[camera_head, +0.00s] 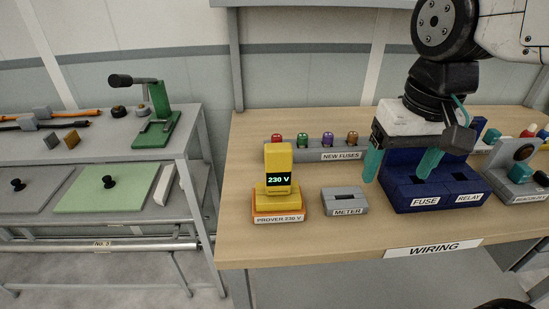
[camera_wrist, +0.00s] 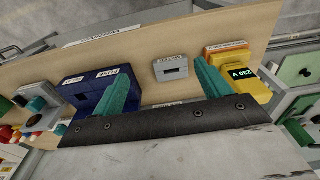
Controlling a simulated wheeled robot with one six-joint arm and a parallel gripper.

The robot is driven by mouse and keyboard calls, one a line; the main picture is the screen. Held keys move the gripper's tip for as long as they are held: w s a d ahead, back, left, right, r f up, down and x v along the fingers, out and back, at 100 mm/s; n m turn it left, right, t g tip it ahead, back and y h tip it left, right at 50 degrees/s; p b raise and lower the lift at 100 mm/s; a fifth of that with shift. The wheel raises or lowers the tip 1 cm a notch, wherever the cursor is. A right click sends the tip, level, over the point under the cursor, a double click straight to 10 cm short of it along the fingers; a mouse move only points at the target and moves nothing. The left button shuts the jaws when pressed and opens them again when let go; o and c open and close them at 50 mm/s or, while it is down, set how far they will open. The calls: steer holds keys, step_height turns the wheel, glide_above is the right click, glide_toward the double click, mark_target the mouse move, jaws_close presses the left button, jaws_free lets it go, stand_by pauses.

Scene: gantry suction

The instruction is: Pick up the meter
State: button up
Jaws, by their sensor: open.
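The meter (camera_head: 278,168) is a yellow block with a dark display reading "230 V". It stands upright in the orange base labelled "PROVER 230 V" (camera_head: 279,215) on the wooden bench. In the wrist view the meter (camera_wrist: 247,79) is at the right, beside one finger. The grey holder labelled "METER" (camera_head: 345,201) is to its right and its slot looks empty; it also shows in the wrist view (camera_wrist: 171,69). My gripper (camera_head: 401,166) is open, with teal fingers pointing down over the blue fuse box, right of the meter. Nothing shows between the fingers (camera_wrist: 165,88).
The blue fuse and relay boxes (camera_head: 428,188) stand under and beside my gripper. A grey rack of new fuses (camera_head: 313,149) is behind the meter. A side table (camera_head: 90,150) with a green stand is at the left. The bench front is clear.

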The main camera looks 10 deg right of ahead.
steer(key=w+a, duration=0.7)
steer(key=g, duration=0.1)
glide_above(278, 160)
steer(key=w+d, duration=0.1)
steer(key=shift+w+f, duration=0.1)
steer(key=shift+w, duration=0.1)
steer(key=shift+w+a+f, duration=0.1)
steer(key=shift+a+f, duration=0.1)
steer(key=shift+a, duration=0.1)
steer(key=shift+f, duration=0.35)
step_height(278, 160, down, 7)
steer(key=shift+a+r, duration=0.1)
steer(key=c, duration=1.2)
steer(key=shift+c, duration=0.3)
steer(key=shift+r, duration=0.1)
